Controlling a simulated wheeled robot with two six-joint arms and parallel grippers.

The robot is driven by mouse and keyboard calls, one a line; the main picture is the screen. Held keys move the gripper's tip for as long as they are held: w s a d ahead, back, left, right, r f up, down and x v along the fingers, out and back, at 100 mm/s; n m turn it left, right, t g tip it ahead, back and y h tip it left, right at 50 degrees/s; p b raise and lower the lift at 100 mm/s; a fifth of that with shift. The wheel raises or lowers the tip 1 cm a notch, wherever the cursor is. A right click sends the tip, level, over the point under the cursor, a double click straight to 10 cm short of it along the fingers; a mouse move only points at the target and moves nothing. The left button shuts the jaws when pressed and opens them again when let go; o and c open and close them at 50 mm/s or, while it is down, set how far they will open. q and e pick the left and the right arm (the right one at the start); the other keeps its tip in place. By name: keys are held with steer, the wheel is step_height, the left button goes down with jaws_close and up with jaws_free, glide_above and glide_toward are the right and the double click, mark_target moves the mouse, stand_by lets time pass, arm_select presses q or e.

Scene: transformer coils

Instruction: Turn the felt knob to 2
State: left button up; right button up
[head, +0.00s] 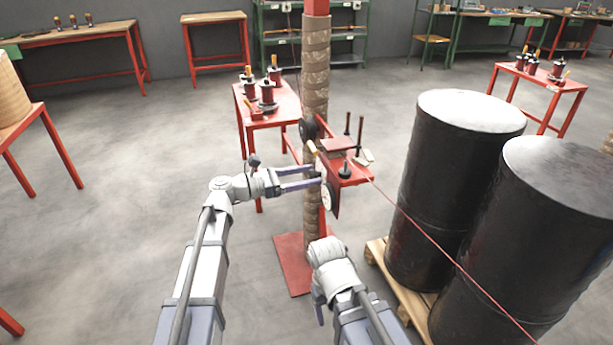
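A red bracket (352,177) is fixed to the wrapped column. It carries a black knob (345,171) on top, felt-like pads, two upright dark posts and a pale round dial (328,197) on its near left face. I cannot tell which of these is the felt knob, and the numbers are too small to read. My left gripper (317,176) comes in from the left, level, with its two fingers parted and the tips close to the bracket's left side beside the dial. Contact is unclear. My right gripper (319,312) hangs low near the column's foot, away from the bracket; its fingers are mostly hidden.
The wrapped column (316,75) stands on a red base plate (291,262). A thin red wire (428,236) runs from the bracket down to the right. Black drums (450,180) on a pallet (411,303) crowd the right. A red table (285,108) with coils stands behind.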

arm_select(q)
jaws_close()
stand_by(0.3)
steer(key=shift+m, duration=0.3)
steer(key=m, duration=0.4)
steer(key=shift+s+m, duration=0.1)
steer(key=shift+m, duration=0.2)
steer(key=m, duration=0.9)
steer(key=shift+s+f+m, duration=0.1)
steer(key=shift+f+m, duration=0.05)
steer(key=shift+m, duration=2.55)
steer(key=shift+f, duration=0.1)
